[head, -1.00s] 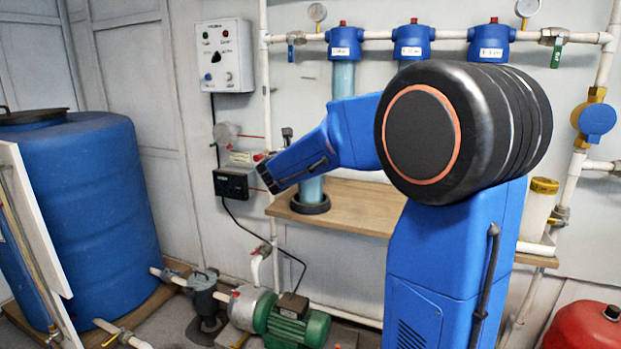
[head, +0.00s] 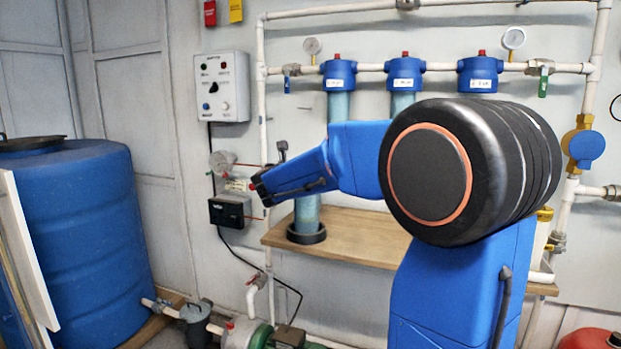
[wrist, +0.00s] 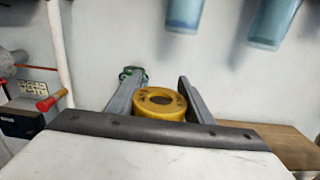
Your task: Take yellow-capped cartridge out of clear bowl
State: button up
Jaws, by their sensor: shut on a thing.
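In the wrist view my gripper (wrist: 160,78) is shut on the yellow-capped cartridge (wrist: 160,103). Its round yellow cap, with a dark centre hole, sits between the two grey fingers. The cartridge's body is hidden below the cap. In the head view a clear bluish bowl (head: 307,214) stands upright in a black ring on the wooden shelf, its top hidden behind my blue arm. My gripper's fingers and the cartridge cannot be made out in the head view. I cannot tell whether the cartridge's lower end is inside the bowl.
Blue filter heads (head: 404,75) hang on the white pipe above the wooden shelf (head: 350,240). Two hanging bowls (wrist: 272,22) show in the wrist view. A control box (head: 222,87) and a black meter box (head: 230,211) are at left. A blue tank (head: 80,230) stands far left.

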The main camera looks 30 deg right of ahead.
notch_tip(320, 180, up, 14)
jog(key=shift+f, duration=0.15)
dwell(0.4)
